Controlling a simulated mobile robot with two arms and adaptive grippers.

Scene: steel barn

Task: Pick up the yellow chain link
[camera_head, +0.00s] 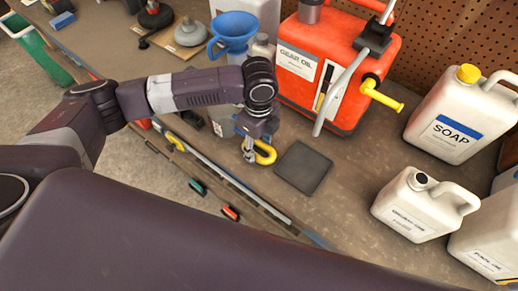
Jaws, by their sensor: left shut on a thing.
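The yellow chain link (266,154) is at the bench's front part, in the middle of the head view. My left gripper (248,150) reaches down from above and is shut on the link at its left side. The fingers hide part of the link. I cannot tell whether the link touches the bench or is slightly above it. My right gripper is not in view.
A dark square pad (303,168) lies just right of the link. A red gear oil container (345,65) and a blue funnel (233,32) stand behind. White jugs, one labelled soap (452,125), stand at the right. Bench (340,215) space in front of them is clear.

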